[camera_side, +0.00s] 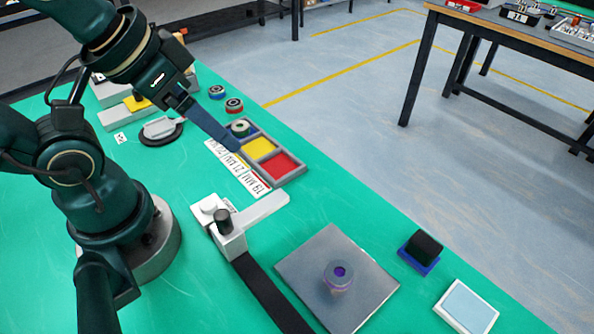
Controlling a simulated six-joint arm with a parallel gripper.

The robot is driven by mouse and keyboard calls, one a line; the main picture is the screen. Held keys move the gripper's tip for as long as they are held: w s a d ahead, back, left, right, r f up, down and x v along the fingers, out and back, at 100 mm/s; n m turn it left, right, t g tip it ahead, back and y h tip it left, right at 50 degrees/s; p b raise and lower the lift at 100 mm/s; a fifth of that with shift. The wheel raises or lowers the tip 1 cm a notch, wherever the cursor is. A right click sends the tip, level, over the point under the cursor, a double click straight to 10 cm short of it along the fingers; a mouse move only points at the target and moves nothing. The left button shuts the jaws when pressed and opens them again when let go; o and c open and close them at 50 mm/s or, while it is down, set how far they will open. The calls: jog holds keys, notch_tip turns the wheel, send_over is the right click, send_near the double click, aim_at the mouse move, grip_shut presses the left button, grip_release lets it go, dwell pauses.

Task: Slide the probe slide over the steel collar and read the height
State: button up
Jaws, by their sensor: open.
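The probe slide (232,240) is a pale grey block with a dark knob on top, riding on a black rail. Its light arm (264,208) points up and right, away from the collar. A steel collar (338,274) with a purplish tint stands on the grey metal plate (305,262) right of the rail. My gripper (234,149) is open, up and left of the slide, with its fingertips near the left edge of the sorting tray. The fingers overlap in this view, and I see nothing held between them.
The sorting tray (303,172) has blue, yellow and red compartments; a ring (240,128) sits at the blue one. Printed labels (250,183) lie beside it. Two rings (234,105) stand behind. A black block on a blue base (421,252) and a pale pad (467,306) are at right.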

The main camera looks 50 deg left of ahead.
jog(key=c, duration=0.4)
jog(key=shift+o, duration=0.2)
jog(key=m+g, duration=0.4)
jog(key=g, duration=0.1)
send_over(221, 214)
jog(key=f, duration=0.3)
jog(key=shift+w+a+f, duration=0.1)
jog(key=shift+w+f, duration=0.05)
jog(key=shift+w, duration=0.05)
jog(key=shift+s+f+g, duration=0.2)
jog(key=shift+f+g, duration=0.05)
jog(key=shift+g, duration=0.05)
jog(key=shift+f, duration=2.45)
jog(key=shift+m, duration=0.3)
grip_shut()
